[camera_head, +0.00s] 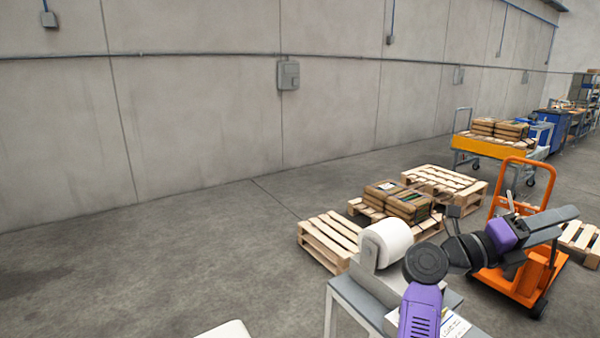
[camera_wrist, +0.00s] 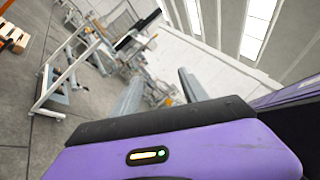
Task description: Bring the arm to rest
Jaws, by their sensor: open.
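My arm (camera_head: 424,308), purple and black, reaches up from the bottom of the head view and extends to the right. My gripper (camera_head: 566,222) is at its right end, raised in front of the orange cart. In the wrist view, the two grey fingers of my gripper (camera_wrist: 158,88) stand apart with nothing between them. The gripper is open and empty, and the wrist is tilted, so the hall appears slanted.
A grey stand with a white roll (camera_head: 387,242) is close beside the arm. Wooden pallets (camera_head: 328,240), some bearing brown packages (camera_head: 408,204), lie behind it. An orange cart (camera_head: 520,278) stands at right. A yellow-sided trolley (camera_head: 492,145) is farther back. The left floor is clear.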

